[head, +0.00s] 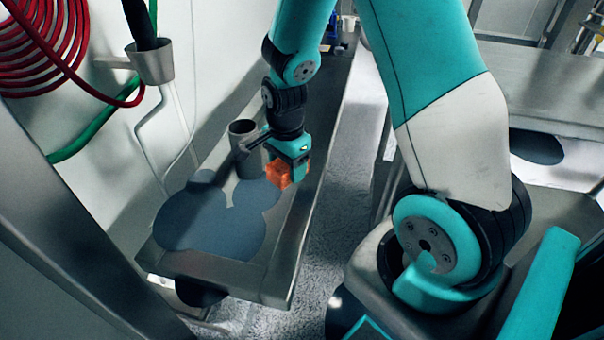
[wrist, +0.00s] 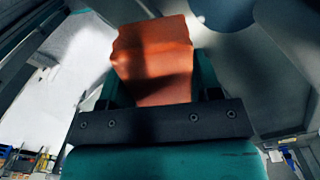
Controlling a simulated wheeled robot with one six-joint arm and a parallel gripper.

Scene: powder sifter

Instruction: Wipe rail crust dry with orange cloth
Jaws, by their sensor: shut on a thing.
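My gripper (head: 289,172) is shut on the orange cloth (head: 277,174), which is bunched between the fingers. The cloth also fills the top middle of the wrist view (wrist: 152,62), and the fingers stand at its sides. In the head view the gripper is over the right part of the metal bench, close to its raised right rail (head: 293,232). I cannot tell whether the cloth touches the rail. No crust can be made out on the rail.
A dark blue-grey patch (head: 210,222) with rounded lobes covers the near part of the bench. A grey metal cup (head: 246,150) stands beside my gripper on its left. Red coiled hose (head: 45,45) and a green hose (head: 100,134) hang at the left wall.

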